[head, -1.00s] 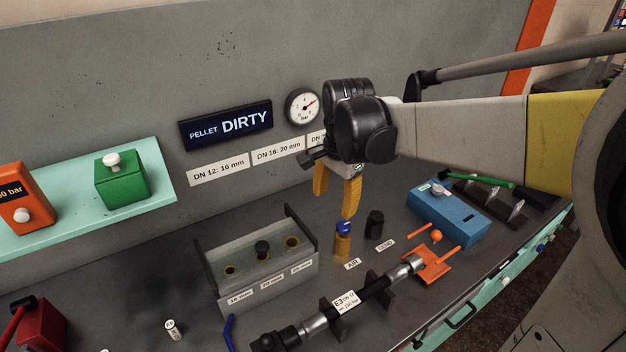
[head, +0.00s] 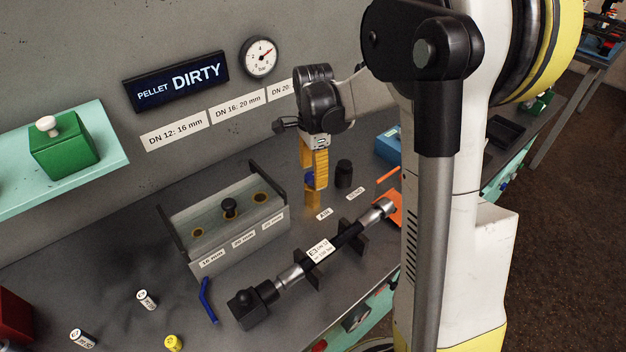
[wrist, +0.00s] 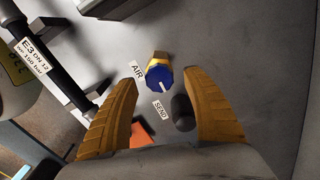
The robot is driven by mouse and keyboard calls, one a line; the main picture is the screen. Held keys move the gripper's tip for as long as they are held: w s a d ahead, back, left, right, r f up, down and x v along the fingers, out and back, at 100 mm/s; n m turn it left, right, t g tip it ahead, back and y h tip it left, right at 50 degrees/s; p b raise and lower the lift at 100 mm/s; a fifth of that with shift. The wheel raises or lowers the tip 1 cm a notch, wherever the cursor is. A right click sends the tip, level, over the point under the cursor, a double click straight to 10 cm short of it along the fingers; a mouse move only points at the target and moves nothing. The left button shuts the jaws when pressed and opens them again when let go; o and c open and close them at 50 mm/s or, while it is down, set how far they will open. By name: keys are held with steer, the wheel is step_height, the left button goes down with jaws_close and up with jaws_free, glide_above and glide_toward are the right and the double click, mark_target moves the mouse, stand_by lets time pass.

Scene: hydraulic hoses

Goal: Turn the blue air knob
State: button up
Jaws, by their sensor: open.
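The blue air knob (head: 309,180) sits on a short brass post by the AIR label (head: 324,214). In the head view it is partly hidden by the yellow fingers. My gripper (head: 312,174) points down over it with its fingers apart. In the wrist view the blue knob (wrist: 160,83), with a white line on its top, shows in the gap between the fingertips (wrist: 162,79), clear of both fingers in that picture. I cannot tell whether either finger touches it.
The black SEND knob (head: 343,174) stands close to the right. A hose assembly (head: 345,238) on black supports lies in front. A grey block with holes (head: 235,228) is to the left. A gauge (head: 259,57) and PELLET DIRTY sign (head: 176,81) are on the wall.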

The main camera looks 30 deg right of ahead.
steer(key=shift+f, duration=0.65)
steer(key=c, duration=1.2)
